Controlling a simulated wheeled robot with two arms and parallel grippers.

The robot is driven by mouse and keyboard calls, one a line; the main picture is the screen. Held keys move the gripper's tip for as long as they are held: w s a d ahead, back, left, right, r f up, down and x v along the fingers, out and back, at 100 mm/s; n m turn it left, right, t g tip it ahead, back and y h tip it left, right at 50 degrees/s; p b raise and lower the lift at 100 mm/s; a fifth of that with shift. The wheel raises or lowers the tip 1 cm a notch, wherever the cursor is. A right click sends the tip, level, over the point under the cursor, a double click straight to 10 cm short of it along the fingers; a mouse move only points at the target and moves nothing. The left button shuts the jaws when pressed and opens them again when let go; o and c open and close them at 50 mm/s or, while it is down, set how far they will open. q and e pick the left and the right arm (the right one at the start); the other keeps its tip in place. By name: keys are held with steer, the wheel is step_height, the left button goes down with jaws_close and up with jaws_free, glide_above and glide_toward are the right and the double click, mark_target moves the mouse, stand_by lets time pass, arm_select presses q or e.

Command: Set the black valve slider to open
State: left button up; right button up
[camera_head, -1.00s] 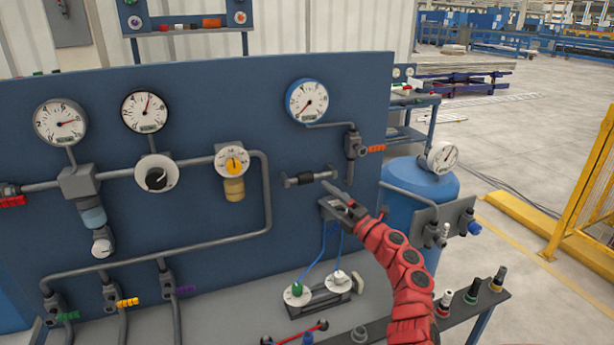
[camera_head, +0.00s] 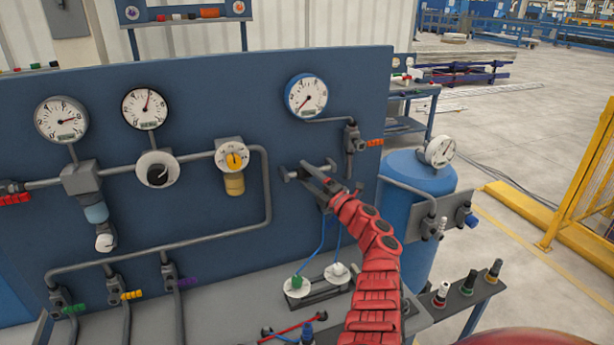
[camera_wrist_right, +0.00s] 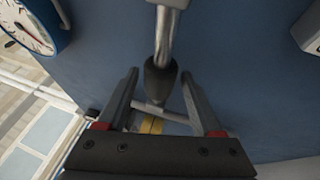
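The black valve slider (camera_head: 289,174) sits on a short horizontal rod on the blue panel, below the blue-rimmed gauge. My right gripper (camera_head: 317,168) is in front of it and hides part of it. In the right wrist view the dark slider end (camera_wrist_right: 160,76) on its metal rod lies between the two spread fingers of the right gripper (camera_wrist_right: 163,88). Gaps show on both sides, so the gripper is open and not clamped on it. My left gripper is not in view.
The blue-rimmed gauge (camera_head: 307,95) and an orange-handled valve (camera_head: 374,143) are near the right gripper. A yellow-dial regulator (camera_head: 232,156) is to the left. Below are two white connectors (camera_head: 297,286) with blue hoses. A blue tank (camera_head: 415,180) stands right of the panel.

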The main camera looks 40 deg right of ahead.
jaws_close()
stand_by(1.2)
